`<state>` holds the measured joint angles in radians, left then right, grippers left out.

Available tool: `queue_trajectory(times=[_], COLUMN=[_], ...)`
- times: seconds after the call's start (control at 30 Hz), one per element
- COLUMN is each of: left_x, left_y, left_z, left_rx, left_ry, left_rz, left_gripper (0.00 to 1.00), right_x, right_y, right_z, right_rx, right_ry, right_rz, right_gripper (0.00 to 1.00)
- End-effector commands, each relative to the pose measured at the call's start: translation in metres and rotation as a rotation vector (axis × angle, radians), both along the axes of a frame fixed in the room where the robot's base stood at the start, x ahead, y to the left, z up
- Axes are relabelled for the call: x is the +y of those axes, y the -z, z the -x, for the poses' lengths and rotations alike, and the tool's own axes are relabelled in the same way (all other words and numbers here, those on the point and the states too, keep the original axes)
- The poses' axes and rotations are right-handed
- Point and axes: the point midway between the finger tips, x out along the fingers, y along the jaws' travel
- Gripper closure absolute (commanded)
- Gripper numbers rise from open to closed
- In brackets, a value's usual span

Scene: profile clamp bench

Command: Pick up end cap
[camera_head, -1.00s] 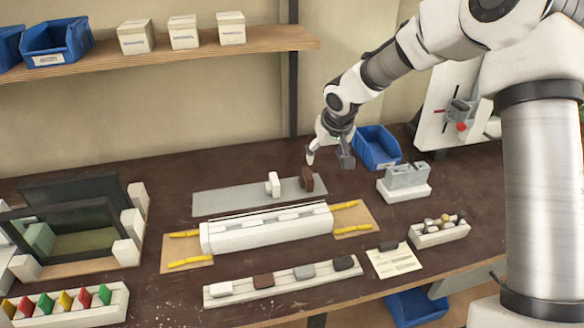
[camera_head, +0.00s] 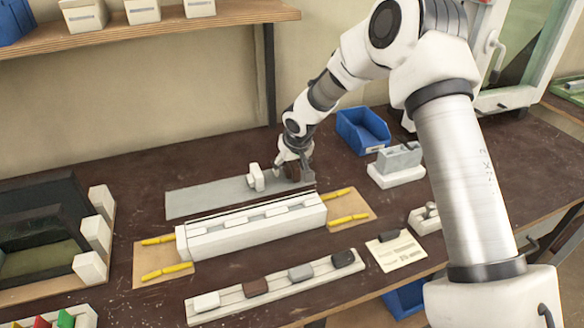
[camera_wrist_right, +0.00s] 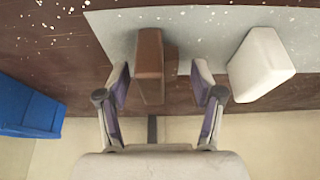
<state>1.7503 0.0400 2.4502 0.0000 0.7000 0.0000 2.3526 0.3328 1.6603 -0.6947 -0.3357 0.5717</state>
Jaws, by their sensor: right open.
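A brown end cap (camera_head: 291,171) stands near the right end of a grey plate (camera_head: 205,199), partly hidden by my right gripper (camera_head: 296,163) in the head view. In the right wrist view the brown end cap (camera_wrist_right: 150,65) lies between the two spread fingers of my right gripper (camera_wrist_right: 160,88), with gaps on both sides. A white cap (camera_head: 256,177) stands just left of it in the head view; it also shows in the right wrist view (camera_wrist_right: 262,65), outside the fingers. My left gripper is not in view.
A white profile clamp (camera_head: 255,226) with yellow handles lies in front of the plate. A rack (camera_head: 230,301) with several coloured caps is nearer the front edge. A blue bin (camera_head: 362,130) and a grey block on a white base (camera_head: 397,172) stand to the right.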

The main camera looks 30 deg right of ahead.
Motion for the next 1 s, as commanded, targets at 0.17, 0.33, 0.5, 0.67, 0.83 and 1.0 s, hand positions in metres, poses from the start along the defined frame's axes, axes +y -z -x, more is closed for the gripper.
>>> queue_trajectory(times=[0.17,0.33,0.5,0.67,0.83,1.0], left_x=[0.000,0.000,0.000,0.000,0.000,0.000], left_y=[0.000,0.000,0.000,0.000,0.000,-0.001], left_z=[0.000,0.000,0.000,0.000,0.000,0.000], left_rx=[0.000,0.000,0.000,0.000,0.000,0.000], left_ry=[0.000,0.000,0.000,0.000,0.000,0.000], left_rz=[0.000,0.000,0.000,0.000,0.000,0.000], left_gripper=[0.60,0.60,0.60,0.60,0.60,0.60], right_x=[0.000,0.000,0.000,0.000,0.000,0.000], right_y=[0.001,0.001,0.001,0.001,-0.007,-0.035], right_z=[0.000,0.000,0.000,0.000,0.000,-0.001], right_rx=[0.000,0.000,0.000,0.000,-0.001,-0.004], right_ry=[0.000,0.000,0.000,0.000,0.000,0.001], right_rz=[0.000,0.000,0.000,0.000,0.000,0.000], right_gripper=[0.33,0.86,0.90,0.90,0.90,0.90])
